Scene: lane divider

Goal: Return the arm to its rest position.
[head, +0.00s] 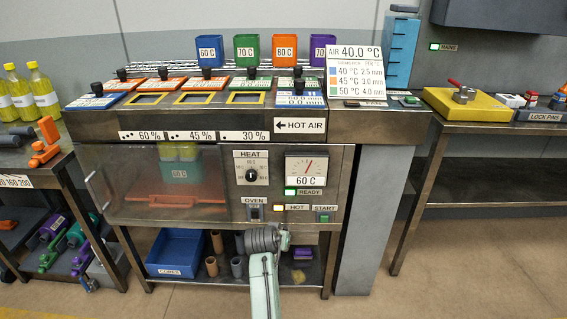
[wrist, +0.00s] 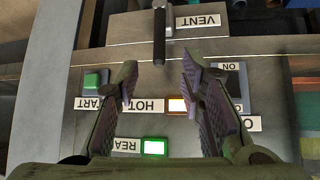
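My arm (head: 264,285) reaches up from the bottom of the head view, in front of the shelf below the oven. Its dark end joint (head: 262,238) is below the control panel; the fingers cannot be made out clearly there. In the wrist view my gripper (wrist: 159,72) is open, with its two fingers apart and nothing between them. It faces the control panel (wrist: 150,100), which looks upside down. The lit green READY lamp (wrist: 154,147), lit HOT lamp (wrist: 177,104) and green START button (wrist: 92,81) show around the fingers. A dark rod (wrist: 159,35) stands beyond the fingertips beside the VENT label.
The oven (head: 165,185) has a see-through front with a green and orange item inside. Side tables stand left and right (head: 490,127). Floor (head: 460,275) at the right front is clear.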

